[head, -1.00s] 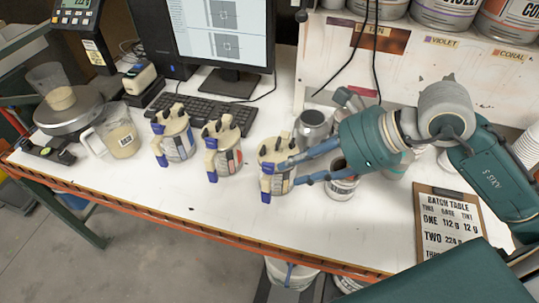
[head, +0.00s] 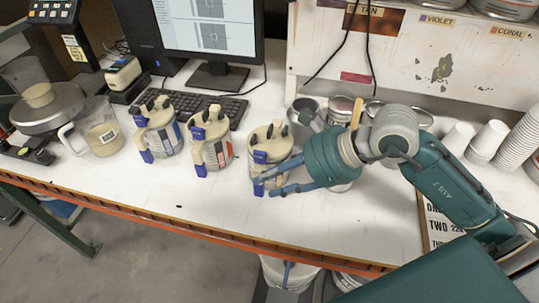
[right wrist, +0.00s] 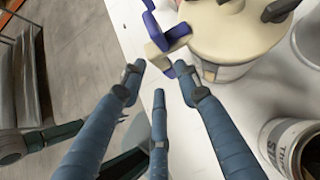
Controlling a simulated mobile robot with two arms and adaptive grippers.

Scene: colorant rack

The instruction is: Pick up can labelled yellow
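Three cans with beige lids and blue-tipped spouts and levers stand in a row on the white table: a left can (head: 160,138), a middle can (head: 213,155) and a right can (head: 271,145). I cannot read which one is labelled yellow. My right gripper (head: 262,186) is open and empty, its fingers in front of the right can, close to its blue spout part. In the right wrist view, the spread fingers (right wrist: 157,84) are beside this can (right wrist: 235,35), not around it. The left gripper is not in view.
A clear jug (head: 97,131) stands left of the cans, with a keyboard (head: 205,107) behind them. An open tin (right wrist: 295,147) stands close to my right fingers. Paper cups (head: 486,142) stand at right. The table's front edge (head: 200,232) is near.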

